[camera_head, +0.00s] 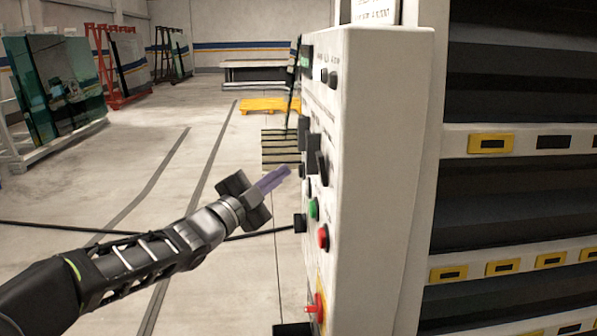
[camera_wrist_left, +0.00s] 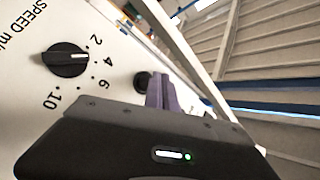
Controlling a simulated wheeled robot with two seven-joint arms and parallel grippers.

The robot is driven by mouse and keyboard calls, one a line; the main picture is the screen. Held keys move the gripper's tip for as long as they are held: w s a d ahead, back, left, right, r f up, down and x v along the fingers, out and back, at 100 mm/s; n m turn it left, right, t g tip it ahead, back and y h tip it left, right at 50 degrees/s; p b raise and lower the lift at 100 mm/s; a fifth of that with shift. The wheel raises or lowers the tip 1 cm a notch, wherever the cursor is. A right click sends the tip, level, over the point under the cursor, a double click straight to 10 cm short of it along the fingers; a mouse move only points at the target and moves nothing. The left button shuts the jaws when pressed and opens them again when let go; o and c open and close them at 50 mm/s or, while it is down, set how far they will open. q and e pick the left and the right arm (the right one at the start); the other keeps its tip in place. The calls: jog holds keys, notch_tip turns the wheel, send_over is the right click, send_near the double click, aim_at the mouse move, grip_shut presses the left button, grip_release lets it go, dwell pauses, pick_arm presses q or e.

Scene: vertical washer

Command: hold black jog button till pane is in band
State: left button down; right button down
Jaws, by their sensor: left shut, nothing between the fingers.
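My left gripper (camera_head: 287,170) is shut and empty, its purple fingers pointing at the edge of the white control panel (camera_head: 350,150). A small black button (camera_head: 301,171) sits just beyond the fingertips in the head view. In the left wrist view a round black button (camera_wrist_left: 142,81) shows right beside the purple fingers (camera_wrist_left: 160,78). I cannot tell whether the fingertips touch it. The panel is seen nearly edge-on, so its markings are mostly unreadable. I cannot identify a pane in the machine or a band. My right gripper is not in view.
A black speed knob (camera_wrist_left: 66,59) is left of the fingers in the wrist view. A green button (camera_head: 314,208), a red button (camera_head: 323,237) and a red knob (camera_head: 316,308) sit lower on the panel. Glass (camera_head: 60,80) stands on a rack far left. Open floor lies left of the panel.

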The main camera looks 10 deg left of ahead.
pick_arm(q)
jog(key=shift+a, duration=0.1)
jog(key=a, duration=0.2)
jog(key=s+a+p, duration=0.1)
jog(key=a, duration=0.1)
jog(key=shift+s+a, duration=0.1)
jog(key=shift+a, duration=0.25)
